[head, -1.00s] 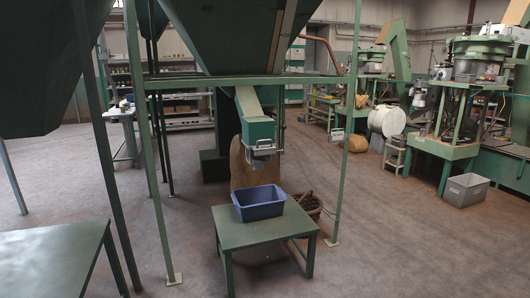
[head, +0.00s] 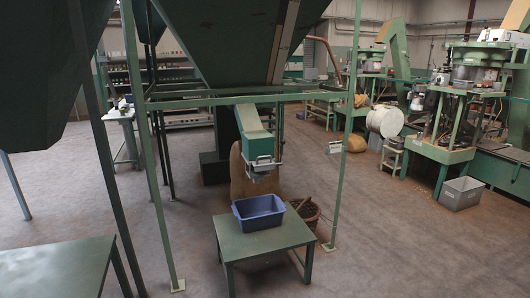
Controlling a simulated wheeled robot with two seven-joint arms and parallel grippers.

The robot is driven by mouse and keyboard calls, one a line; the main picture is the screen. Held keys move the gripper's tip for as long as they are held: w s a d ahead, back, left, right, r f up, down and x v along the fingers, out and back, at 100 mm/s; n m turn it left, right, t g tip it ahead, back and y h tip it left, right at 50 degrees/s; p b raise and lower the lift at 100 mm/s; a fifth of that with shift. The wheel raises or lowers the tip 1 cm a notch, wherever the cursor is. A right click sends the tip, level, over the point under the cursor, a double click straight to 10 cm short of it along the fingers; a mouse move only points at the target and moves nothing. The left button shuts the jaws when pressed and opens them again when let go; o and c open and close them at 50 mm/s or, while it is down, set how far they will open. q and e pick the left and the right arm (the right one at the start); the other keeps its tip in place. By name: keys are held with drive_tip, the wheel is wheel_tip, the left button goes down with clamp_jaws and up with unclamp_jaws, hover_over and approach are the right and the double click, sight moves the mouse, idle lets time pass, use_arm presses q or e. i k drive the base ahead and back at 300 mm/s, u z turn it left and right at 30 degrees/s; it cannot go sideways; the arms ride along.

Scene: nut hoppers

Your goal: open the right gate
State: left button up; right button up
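A green hopper (head: 240,45) hangs in a green frame at the centre of the head view. Its sloping green chute (head: 252,125) ends in a gate (head: 264,162) with a grey metal bracket and handle. I cannot tell at this size whether the gate is open or shut. A blue bin (head: 259,213) stands below it on a small green table (head: 262,239); its inside looks empty. Neither of my grippers is in view.
A second dark hopper (head: 55,70) hangs at the left, with another green table (head: 58,268) below. Frame posts (head: 344,150) stand around the chute. A brown sack (head: 252,182) and a basket (head: 305,211) are behind the small table.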

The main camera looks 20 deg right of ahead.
sight(269, 165)
drive_tip(key=z, duration=0.25)
drive_tip(key=i, duration=3.1)
drive_tip(key=u, duration=0.1)
